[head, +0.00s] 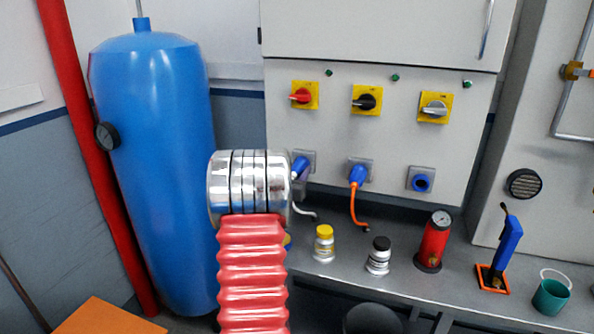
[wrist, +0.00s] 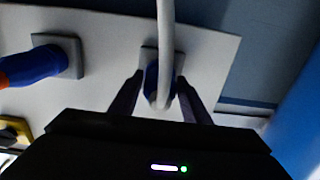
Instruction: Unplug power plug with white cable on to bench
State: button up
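The blue power plug with the white cable (head: 300,166) sits in the left socket of the grey panel, partly hidden by my arm. In the wrist view the blue plug (wrist: 151,84) is seated against its grey socket plate, with the white cable (wrist: 167,40) crossing in front of it. My gripper (wrist: 161,77) has its two dark fingers on either side of the plug, with what looks like a small gap each side. My gripper is hidden behind my arm in the head view. The grey bench (head: 405,281) lies below the panel.
A blue plug with an orange cable (head: 358,174) is in the middle socket; the right socket (head: 421,181) has no cable. A yellow-capped bottle (head: 324,245), black-capped bottle (head: 378,257) and red gauge cylinder (head: 433,242) stand on the bench. A blue tank (head: 160,170) stands left.

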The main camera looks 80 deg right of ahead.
aim_at(293, 176)
jog(key=c, duration=0.9)
jog(key=shift+c, duration=0.2)
jog(key=shift+a, duration=0.1)
jog(key=shift+w+a, duration=0.1)
jog(key=shift+a, duration=0.5)
jog(key=shift+a, duration=0.35)
jog(key=shift+w+a, duration=0.1)
jog(key=shift+a, duration=0.6)
jog(key=shift+a, duration=0.35)
jog(key=shift+w+a, duration=0.1)
jog(key=shift+a, duration=0.6)
jog(key=shift+a, duration=0.2)
